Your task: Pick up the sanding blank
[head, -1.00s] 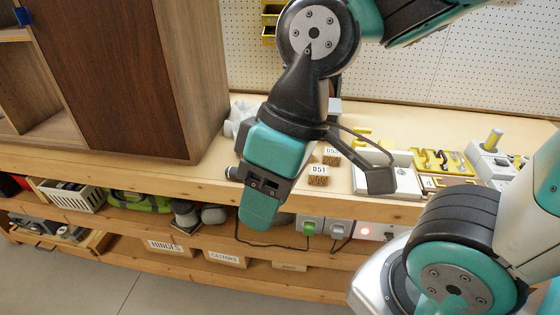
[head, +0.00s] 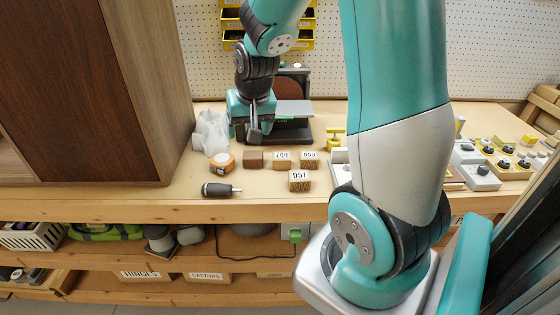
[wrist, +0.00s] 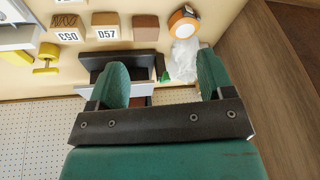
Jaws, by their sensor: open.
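A plain brown block (head: 253,159) without a label sits on the bench, left of the labelled wooden blocks; it also shows at the top of the wrist view (wrist: 146,27). The frames do not name any block as the sanding blank. Blocks marked 057 (head: 282,161), 053 (head: 309,159) and 051 (head: 299,181) stand beside it. My gripper (head: 254,134) is open and empty, behind the plain block and beside the disc sander (head: 292,130). In the wrist view, its two fingers (wrist: 162,62) are apart with the sander and bag beyond them.
A crumpled clear bag (head: 211,132) lies left of my gripper. A tall brown cabinet (head: 140,90) bounds the left. Yellow-fitted fixtures (head: 500,155) occupy the right.

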